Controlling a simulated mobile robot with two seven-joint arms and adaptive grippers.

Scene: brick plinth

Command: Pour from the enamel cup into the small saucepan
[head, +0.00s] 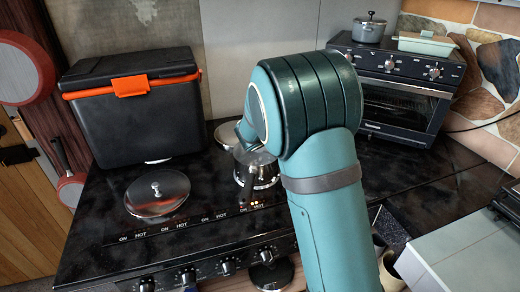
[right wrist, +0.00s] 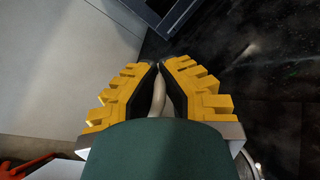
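A small shiny steel pot (head: 258,174), which looks like the small saucepan, stands on the black cooktop and is partly covered by my right arm. My right gripper (right wrist: 160,68) has its yellow fingers drawn together on a narrow cream piece (right wrist: 158,98). This looks like the handle of the enamel cup; the cup's body is hidden behind the dark green part in front of the camera. In the head view my teal right arm hides this gripper and whatever it holds. My left gripper is not in view.
A glass lid (head: 157,193) lies on the cooktop (head: 110,222) at the left. A black cooler (head: 135,120) with an orange latch stands behind it. A toaster oven (head: 400,100) carrying a grey pot (head: 369,28) and a pale dish (head: 427,43) stands at the back right.

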